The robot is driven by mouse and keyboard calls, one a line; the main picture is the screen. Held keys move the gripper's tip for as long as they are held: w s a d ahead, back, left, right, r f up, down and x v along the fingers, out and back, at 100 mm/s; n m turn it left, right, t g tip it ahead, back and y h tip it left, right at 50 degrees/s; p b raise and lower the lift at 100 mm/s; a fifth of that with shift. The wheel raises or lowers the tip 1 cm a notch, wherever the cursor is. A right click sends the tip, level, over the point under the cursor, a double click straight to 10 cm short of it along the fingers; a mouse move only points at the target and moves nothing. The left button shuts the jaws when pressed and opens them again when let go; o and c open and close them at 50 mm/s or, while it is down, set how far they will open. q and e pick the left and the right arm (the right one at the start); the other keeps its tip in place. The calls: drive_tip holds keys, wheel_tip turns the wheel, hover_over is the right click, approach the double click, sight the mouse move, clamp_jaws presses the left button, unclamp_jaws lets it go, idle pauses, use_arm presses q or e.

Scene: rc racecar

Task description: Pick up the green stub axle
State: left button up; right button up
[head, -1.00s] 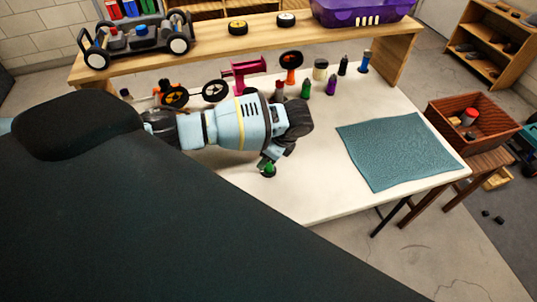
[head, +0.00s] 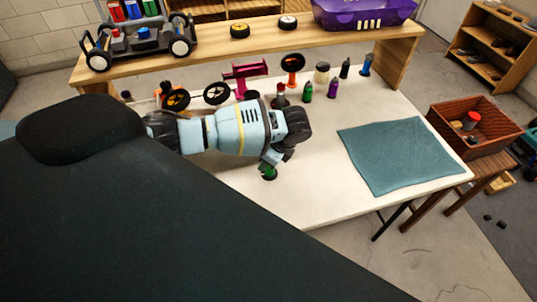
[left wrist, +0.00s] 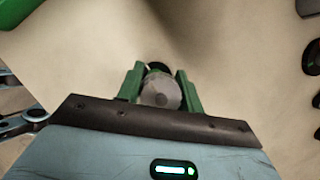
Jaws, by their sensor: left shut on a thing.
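The green stub axle (head: 269,174) is a small green piece at the tip of my left gripper (head: 271,165), low over the white table (head: 305,190). Most of it is hidden by the gripper in the head view. In the left wrist view, my left gripper (left wrist: 160,88) has green fingers on both sides of a rounded grey piece with a dark part behind it. The gripper is shut on it. I cannot tell whether the axle touches the table. My right gripper is not in view.
A teal mat (head: 395,155) lies to the right. Several bottles, including a purple one (head: 332,89), stand behind my gripper. A magenta part (head: 245,72) and black wheels stand further left. A wooden shelf (head: 205,45) spans the back. The table front is clear.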

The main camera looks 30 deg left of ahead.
use_arm(q)
drive_tip(key=shift+r, duration=0.15)
wheel_tip(320, 180, up, 3)
drive_tip(key=shift+r, duration=0.2)
drive_tip(key=s+d+p, duration=0.1)
drive_tip(key=s+d, duration=0.3)
drive_tip(key=s, duration=0.3)
drive_tip(key=s+d+r+p, duration=0.1)
drive_tip(key=s+d, duration=0.3)
drive_tip(key=s, duration=0.2)
drive_tip(key=shift+s+r, duration=0.15)
drive_tip(key=shift+s, duration=0.25)
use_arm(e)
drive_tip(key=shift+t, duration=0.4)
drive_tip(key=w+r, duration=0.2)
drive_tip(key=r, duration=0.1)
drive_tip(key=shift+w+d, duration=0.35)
